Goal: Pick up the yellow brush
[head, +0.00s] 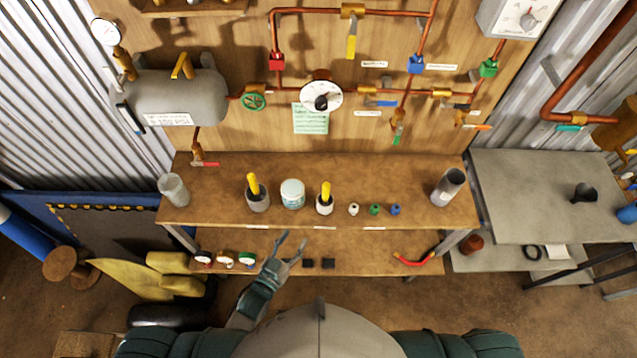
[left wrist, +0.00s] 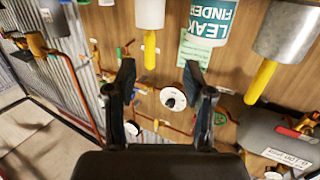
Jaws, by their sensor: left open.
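Two yellow-handled brushes stand on the upper bench shelf in the head view. One brush (head: 254,184) leans in a grey pot (head: 258,202); the other brush (head: 326,189) stands in a smaller white pot (head: 324,206). Their lower ends are hidden in the pots. My left gripper (head: 293,242) is open and empty, in front of the bench edge, below the jar between the pots. The left wrist view is upside down: the brushes (left wrist: 150,52) and (left wrist: 261,82) show beyond my open fingers (left wrist: 160,72), apart from them. My right gripper is not in view.
A leak finder jar (head: 292,193) stands between the pots. Small white, green and blue fittings (head: 374,209) stand to the right, then a grey cup (head: 448,186). Gauges (head: 226,260) lie on the lower shelf (head: 340,250).

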